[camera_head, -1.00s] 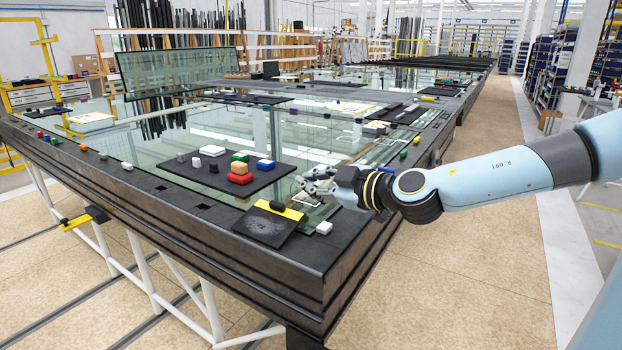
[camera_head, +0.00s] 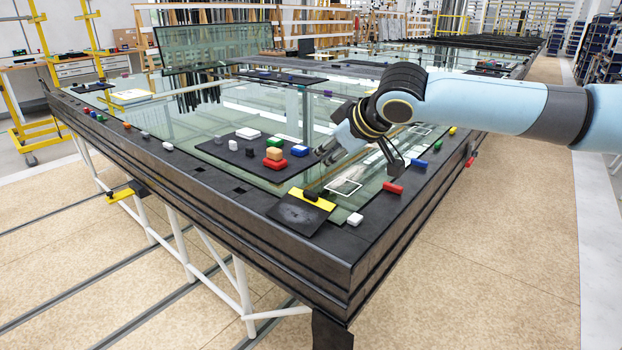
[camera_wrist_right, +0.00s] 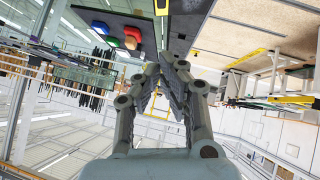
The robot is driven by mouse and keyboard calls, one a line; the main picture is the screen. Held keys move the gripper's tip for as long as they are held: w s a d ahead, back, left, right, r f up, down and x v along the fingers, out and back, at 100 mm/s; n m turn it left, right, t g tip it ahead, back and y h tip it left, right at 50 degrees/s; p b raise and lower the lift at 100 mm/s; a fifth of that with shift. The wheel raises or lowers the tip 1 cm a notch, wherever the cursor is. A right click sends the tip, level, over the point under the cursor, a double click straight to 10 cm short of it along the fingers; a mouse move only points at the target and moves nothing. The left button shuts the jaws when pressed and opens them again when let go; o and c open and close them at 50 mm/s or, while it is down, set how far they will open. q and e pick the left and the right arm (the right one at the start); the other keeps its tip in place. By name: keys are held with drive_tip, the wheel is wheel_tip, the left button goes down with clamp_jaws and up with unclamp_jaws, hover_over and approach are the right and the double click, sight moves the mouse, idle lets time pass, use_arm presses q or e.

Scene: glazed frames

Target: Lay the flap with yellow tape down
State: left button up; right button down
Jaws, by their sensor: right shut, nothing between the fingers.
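The flap is a dark square (camera_head: 296,213) at the near corner of the table. A yellow tape strip (camera_head: 322,204) runs along its far edge. It looks flat on the dark rim, with a small black block (camera_head: 310,195) at the tape. My left gripper is out of view.
A black board (camera_head: 230,158) left of my right gripper carries several coloured blocks. A white block (camera_head: 354,219) sits right of the flap. Red (camera_head: 393,188) and blue (camera_head: 419,163) blocks lie on the right rim. A white rectangular outline (camera_head: 345,187) shows on the glass.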

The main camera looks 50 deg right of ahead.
hover_over(315, 195)
drive_tip(key=a, duration=0.2)
drive_tip(key=f, duration=0.4)
drive_tip(key=w+f, duration=0.1)
drive_tip(key=f, duration=0.1)
drive_tip(key=shift+d+f, duration=0.1)
drive_tip(key=shift+f, duration=0.25)
drive_tip(key=shift+s+d+f, duration=0.1)
drive_tip(key=shift+d+f, duration=0.1)
drive_tip(key=shift+f, duration=0.4)
drive_tip(key=shift+s+d+f, duration=0.1)
drive_tip(key=shift+d+f, duration=0.05)
drive_tip(key=shift+f, duration=0.45)
drive_tip(key=shift+d+f, duration=0.2)
drive_tip(key=shift+f, duration=0.45)
drive_tip(key=shift+d+f, duration=0.9)
drive_tip(key=shift+f, duration=0.25)
drive_tip(key=shift+w+r, duration=0.1)
